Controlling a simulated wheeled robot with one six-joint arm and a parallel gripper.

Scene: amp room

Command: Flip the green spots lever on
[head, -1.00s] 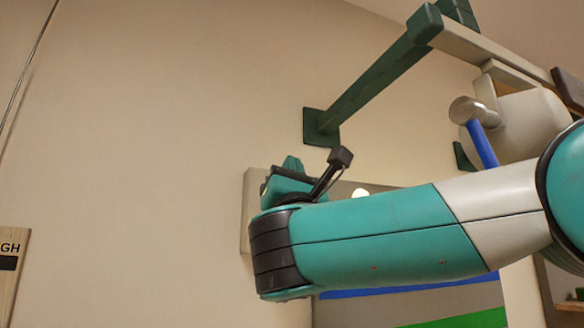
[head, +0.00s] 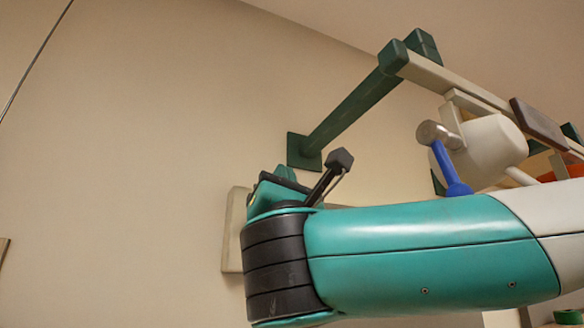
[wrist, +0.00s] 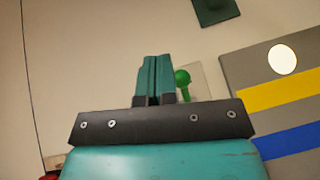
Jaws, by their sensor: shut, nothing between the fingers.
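The green lever (wrist: 183,86) has a round knob on a stem and stands against a small pale plate (wrist: 203,80) in the wrist view. The knob is at the top of the stem; whether this is on or off I cannot tell. My gripper (wrist: 155,60) is shut and empty, its teal fingers just left of the lever in that picture. A gap or contact between them cannot be judged. In the head view my gripper (head: 285,172) is partly seen behind my dark wrist, and the lever is hidden.
A grey panel (wrist: 240,72) with a white oval, yellow stripe and blue stripe is right of the lever. In the head view, a pale panel edge (head: 234,230) shows beside my wrist. A dark green bracket (head: 350,112) and a blue-handled hammer (head: 447,165) are above my arm. The left wall is bare.

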